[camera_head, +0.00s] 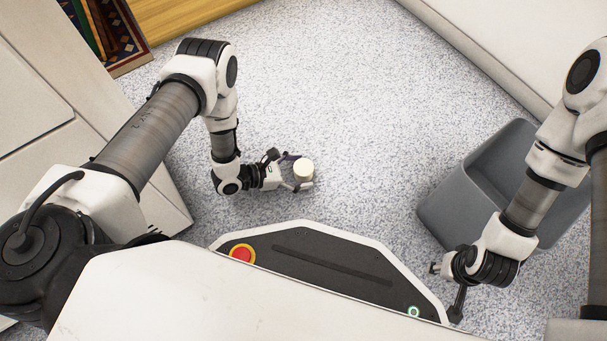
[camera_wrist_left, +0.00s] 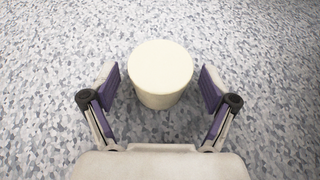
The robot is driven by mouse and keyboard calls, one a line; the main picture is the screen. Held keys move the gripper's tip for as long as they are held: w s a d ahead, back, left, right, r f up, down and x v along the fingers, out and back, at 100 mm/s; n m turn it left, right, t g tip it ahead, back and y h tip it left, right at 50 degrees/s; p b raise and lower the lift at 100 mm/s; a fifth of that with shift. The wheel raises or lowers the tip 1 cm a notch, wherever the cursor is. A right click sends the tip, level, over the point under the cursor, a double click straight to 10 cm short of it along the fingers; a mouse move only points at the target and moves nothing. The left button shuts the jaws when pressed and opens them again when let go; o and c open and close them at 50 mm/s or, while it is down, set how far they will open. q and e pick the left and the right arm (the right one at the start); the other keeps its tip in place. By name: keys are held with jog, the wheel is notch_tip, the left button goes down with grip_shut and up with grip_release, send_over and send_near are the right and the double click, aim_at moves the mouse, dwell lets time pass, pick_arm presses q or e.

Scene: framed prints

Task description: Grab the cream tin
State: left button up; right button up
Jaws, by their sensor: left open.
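The cream tin (camera_head: 303,169) is a small pale cylinder standing upright on the speckled floor. In the left wrist view the tin (camera_wrist_left: 161,75) sits between the two fingers, with a gap on each side. My left gripper (camera_head: 295,172) is open around it, low over the floor; its purple finger pads also show in the left wrist view (camera_wrist_left: 161,88). My right gripper (camera_head: 447,288) hangs at the lower right, far from the tin; its fingers are too small and partly hidden to judge.
A grey bin (camera_head: 465,190) stands on the right beside my right arm. The floor (camera_head: 330,80) around the tin is clear.

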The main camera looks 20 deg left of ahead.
pick_arm(q)
jog(key=shift+w+d+f, duration=0.3)
jog(key=shift+d+f, duration=0.05)
jog(key=shift+d, duration=0.05)
jog(key=shift+r, duration=0.1)
jog(key=c, duration=1.4)
jog(key=shift+r, duration=0.15)
